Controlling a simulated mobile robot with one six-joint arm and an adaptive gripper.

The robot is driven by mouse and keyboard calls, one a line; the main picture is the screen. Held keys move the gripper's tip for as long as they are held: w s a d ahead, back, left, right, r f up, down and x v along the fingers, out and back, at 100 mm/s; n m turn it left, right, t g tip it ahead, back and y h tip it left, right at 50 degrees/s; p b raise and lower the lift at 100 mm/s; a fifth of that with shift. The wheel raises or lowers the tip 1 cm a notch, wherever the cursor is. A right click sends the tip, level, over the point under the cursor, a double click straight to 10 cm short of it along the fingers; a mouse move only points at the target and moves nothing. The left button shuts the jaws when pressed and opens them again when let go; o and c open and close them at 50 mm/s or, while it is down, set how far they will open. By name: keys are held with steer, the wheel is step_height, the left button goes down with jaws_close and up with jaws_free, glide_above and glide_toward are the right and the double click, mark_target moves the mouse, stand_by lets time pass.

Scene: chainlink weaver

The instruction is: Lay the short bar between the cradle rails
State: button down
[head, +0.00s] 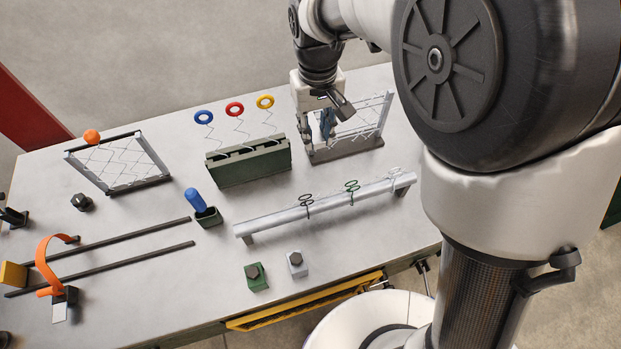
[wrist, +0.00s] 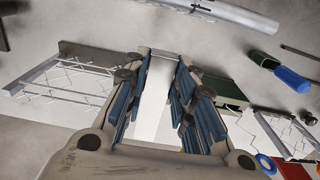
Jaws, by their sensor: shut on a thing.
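My gripper (head: 328,128) is over the far right part of the table, beside the right mesh frame (head: 360,124). In the wrist view, its blue-padded fingers (wrist: 165,62) are shut on a pale, straight bar (wrist: 153,100), which I take to be the short bar. The lower end of this bar is hidden by the gripper body. In the head view I cannot make the bar out clearly. Two long dark parallel rails (head: 110,267) lie at the front left of the table. I cannot tell surely whether these are the cradle rails.
A dark green slotted block (head: 248,165) stands left of my gripper, with coloured rings behind it. A long silver tube (head: 325,207) lies in front. A blue-handled tool (head: 194,200), an orange strap (head: 45,255) and a left mesh frame (head: 118,187) stand farther left.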

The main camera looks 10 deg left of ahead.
mark_target(315, 192)
step_height(315, 192, down, 23)
steer(key=b, duration=0.6)
steer(key=shift+w+f, duration=0.15)
steer(key=shift+f, duration=0.2)
steer(key=c, duration=1.3)
jaws_free()
steer(key=shift+r, duration=0.1)
step_height(315, 192, up, 12)
steer(key=p, duration=0.3)
steer(key=shift+r+p, duration=0.1)
steer(key=shift+p, duration=0.25)
steer(key=shift+r, duration=0.1)
